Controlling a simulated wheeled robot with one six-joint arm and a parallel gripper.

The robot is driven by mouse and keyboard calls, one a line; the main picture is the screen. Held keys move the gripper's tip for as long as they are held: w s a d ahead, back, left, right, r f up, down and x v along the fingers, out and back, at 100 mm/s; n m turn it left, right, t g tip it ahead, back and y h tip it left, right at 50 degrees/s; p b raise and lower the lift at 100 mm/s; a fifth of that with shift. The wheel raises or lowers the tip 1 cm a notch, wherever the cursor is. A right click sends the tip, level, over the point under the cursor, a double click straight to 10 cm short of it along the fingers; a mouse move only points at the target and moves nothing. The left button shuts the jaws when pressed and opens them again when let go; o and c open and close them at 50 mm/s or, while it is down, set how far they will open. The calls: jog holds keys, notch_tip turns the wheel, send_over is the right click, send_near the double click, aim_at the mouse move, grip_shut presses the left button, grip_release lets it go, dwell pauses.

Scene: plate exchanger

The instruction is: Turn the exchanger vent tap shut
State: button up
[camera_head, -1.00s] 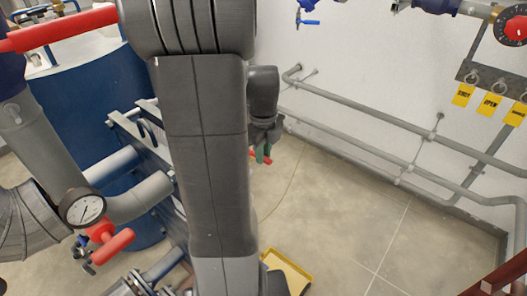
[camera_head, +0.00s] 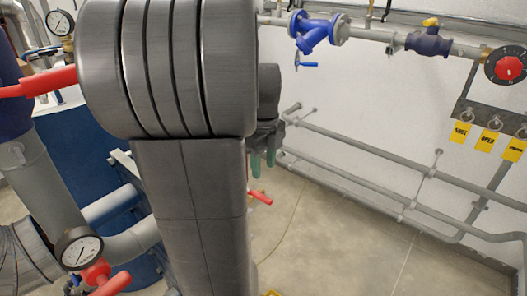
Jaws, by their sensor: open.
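A small red lever (camera_head: 259,196) sticks out to the right from behind my arm; it looks like the exchanger vent tap. Its body and pivot are hidden, so I cannot tell its full angle. The exchanger itself is mostly hidden behind my arm. My gripper (camera_head: 263,165) points down with its two green fingertips slightly spread. It is open and empty, above the red lever in the picture, with a visible gap between them.
A pressure gauge (camera_head: 79,249) and a red handle (camera_head: 108,281) are at lower left. Grey pipes (camera_head: 400,185) run along the right wall, below a blue valve (camera_head: 318,32) and a red dial (camera_head: 508,67). The floor at right is clear.

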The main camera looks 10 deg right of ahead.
aim_at(263, 197)
notch_tip(263, 197, up, 4)
jog(key=shift+f, duration=0.1)
dwell(0.4)
notch_tip(263, 197, down, 14)
jog(key=shift+r, duration=0.1)
dwell(0.4)
jog(key=shift+w+d+n, duration=0.4)
jog(key=shift+n, duration=0.7)
dwell(1.2)
